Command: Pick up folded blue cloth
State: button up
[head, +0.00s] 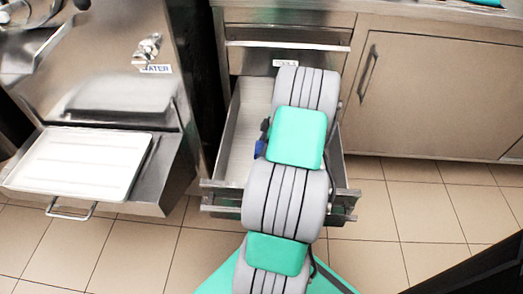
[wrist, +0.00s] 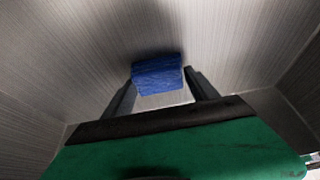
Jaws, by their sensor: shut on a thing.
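The folded blue cloth (wrist: 158,74) shows in the wrist view as a small blue block between the two dark fingers of my gripper (wrist: 160,88). My gripper is shut on it, inside the open metal drawer. In the head view my arm reaches down over the drawer (head: 228,145) and hides my gripper. A small blue patch (head: 259,149) shows at the left edge of my arm there; I cannot tell if it is the cloth. I cannot tell whether the cloth touches the drawer floor.
The drawer's side walls stand close around my gripper. A closed drawer (head: 285,60) is above it. A steel machine (head: 110,60) with a white tray (head: 80,163) stands to the left. A closed cabinet door (head: 430,95) is to the right. The tiled floor (head: 420,225) at the right is clear.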

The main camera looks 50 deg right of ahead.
aim_at(257, 148)
jog(key=shift+c, duration=0.3)
jog(key=shift+r+p, duration=0.35)
jog(key=shift+r, duration=0.25)
notch_tip(257, 148, up, 3)
jog(key=shift+s+p, duration=0.1)
jog(key=shift+p, duration=0.75)
jog(key=s+a+r+p, duration=0.4)
jog(key=s+a+r, duration=0.3)
jog(key=s, duration=0.4)
jog(key=shift+s+r, duration=0.4)
jog(key=shift+r, duration=0.5)
